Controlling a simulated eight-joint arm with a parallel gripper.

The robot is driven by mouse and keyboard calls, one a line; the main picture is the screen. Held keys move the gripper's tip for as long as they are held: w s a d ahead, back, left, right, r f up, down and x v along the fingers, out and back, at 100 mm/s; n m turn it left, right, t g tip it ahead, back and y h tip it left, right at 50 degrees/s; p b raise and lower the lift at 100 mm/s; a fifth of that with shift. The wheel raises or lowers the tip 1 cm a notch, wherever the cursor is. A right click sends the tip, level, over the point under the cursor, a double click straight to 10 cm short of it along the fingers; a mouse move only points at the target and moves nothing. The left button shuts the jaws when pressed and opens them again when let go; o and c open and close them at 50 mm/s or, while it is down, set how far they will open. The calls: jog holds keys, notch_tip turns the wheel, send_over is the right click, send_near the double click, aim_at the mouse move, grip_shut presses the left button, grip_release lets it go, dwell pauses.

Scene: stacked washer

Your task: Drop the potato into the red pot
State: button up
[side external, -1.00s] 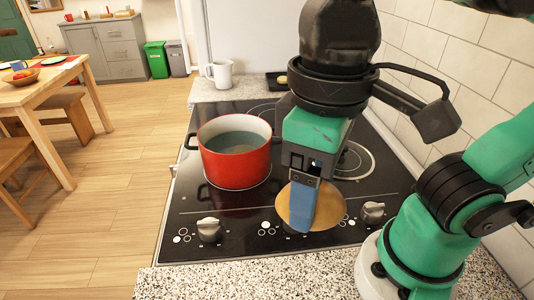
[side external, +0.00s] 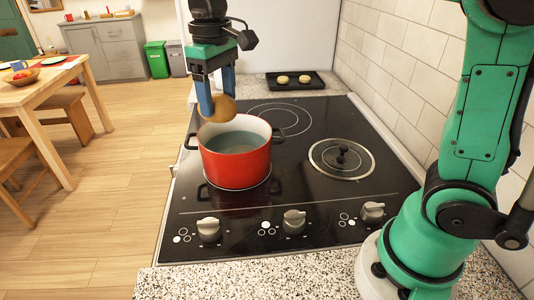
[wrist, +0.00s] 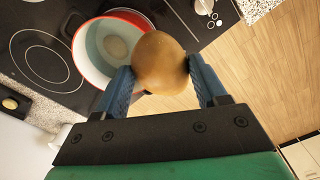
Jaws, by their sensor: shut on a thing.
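The brown potato (side external: 224,108) is between the blue fingers of my gripper (side external: 216,100), which is shut on it. It hangs above the back left rim of the red pot (side external: 236,165), which stands on the black hob. The pot holds clear liquid. In the wrist view the potato (wrist: 160,64) is squeezed between the fingertips and overlaps the right rim of the pot (wrist: 84,48). A pale round shape shows inside the pot. Part of the pot is hidden behind the potato and the left finger.
The hob (side external: 300,195) has a round burner with a dark knob-like piece (side external: 342,156) on the right and control knobs along the front. A dark tray (side external: 310,86) with two round buns lies at the back. The tiled wall (side external: 400,70) bounds the right side.

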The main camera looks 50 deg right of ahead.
jog(key=w+d+f, duration=0.5)
jog(key=w+d, duration=0.1)
jog(key=d, duration=0.4)
jog(key=shift+d, duration=0.15)
jog(key=shift+f, duration=2.65)
jog(key=o, duration=1.4)
jog(key=shift+c, duration=0.2)
jog(key=shift+r, duration=2.85)
jog(key=shift+s, duration=0.1)
